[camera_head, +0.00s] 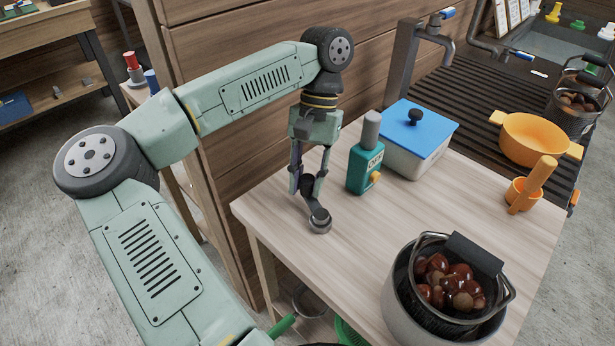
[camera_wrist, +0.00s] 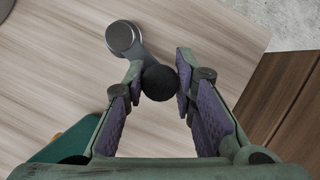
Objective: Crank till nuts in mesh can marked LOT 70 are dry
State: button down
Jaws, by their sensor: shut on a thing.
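My gripper (camera_head: 308,188) is shut on the dark round knob (camera_wrist: 160,83) of a small crank. In the wrist view the knob sits between my fingertips (camera_wrist: 159,85). The grey crank arm runs from it to a round metal hub (camera_head: 320,221) at the table top; the hub also shows in the wrist view (camera_wrist: 121,37). A dark mesh can (camera_head: 437,318) of glossy brown chestnuts (camera_head: 450,283) sits in a grey pot (camera_head: 397,304) at the table's front right. Its handle carries a dark plate (camera_head: 474,254); I cannot read any lot mark.
Another mesh can (camera_head: 574,119) of chestnuts is at far right. Mid-table is clear.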

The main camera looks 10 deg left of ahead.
jog(key=c, duration=1.3)
grip_release()
jog(key=a+v, duration=0.1)
jog(key=v, duration=1.1)
jog(key=shift+d, duration=0.45)
